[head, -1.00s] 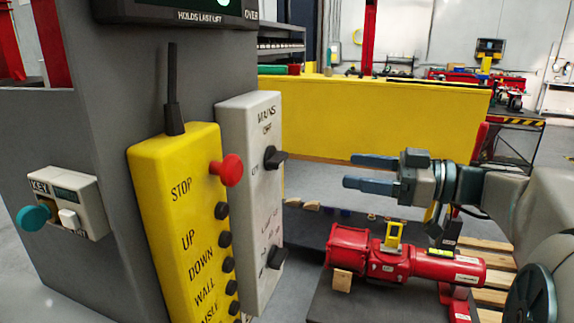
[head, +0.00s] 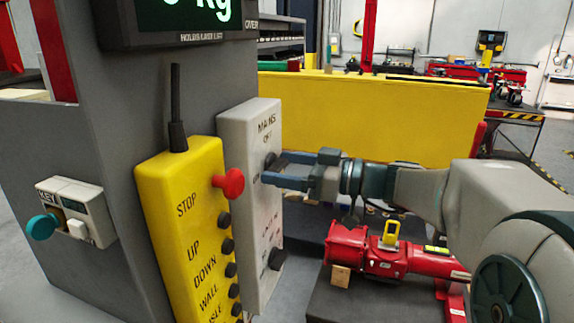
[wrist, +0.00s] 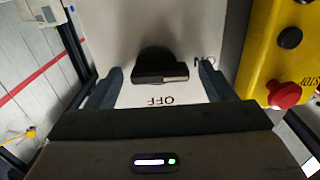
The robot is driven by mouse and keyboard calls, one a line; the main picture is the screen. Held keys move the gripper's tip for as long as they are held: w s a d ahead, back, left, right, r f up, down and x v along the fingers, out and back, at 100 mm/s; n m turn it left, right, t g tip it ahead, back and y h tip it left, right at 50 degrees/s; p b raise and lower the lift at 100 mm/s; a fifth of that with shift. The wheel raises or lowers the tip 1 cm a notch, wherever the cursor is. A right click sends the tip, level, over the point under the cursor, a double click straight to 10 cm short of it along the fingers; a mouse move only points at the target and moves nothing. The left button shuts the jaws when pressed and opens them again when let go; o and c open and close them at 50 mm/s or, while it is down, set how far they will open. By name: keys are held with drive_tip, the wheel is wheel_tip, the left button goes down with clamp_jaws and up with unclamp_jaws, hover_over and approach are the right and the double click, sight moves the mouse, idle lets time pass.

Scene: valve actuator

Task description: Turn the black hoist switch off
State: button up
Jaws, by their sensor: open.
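The grey-white switch box (head: 240,135) has a black rotary switch (head: 270,160) near its top, under lettering that looks like MAINS and OFF. The switch shows close up in the wrist view (wrist: 160,62), where its bar lies crosswise with a pale mark near its right end. The OFF label is below it and the ON label to its right in that view. My gripper (head: 274,169) is open at the upper switch, with one finger on each side of it in the wrist view (wrist: 161,75). Gaps show between knob and fingers. A second black knob (head: 277,258) sits lower; its label is unclear.
A yellow pendant (head: 182,215) with a red stop button (head: 229,183) stands close beside the box. A key switch box (head: 75,213) is at far left. A red actuator (head: 385,250) lies below my arm. A yellow barrier (head: 370,115) stands behind.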

drive_tip(key=shift+c, duration=0.3)
drive_tip(key=c, duration=0.9)
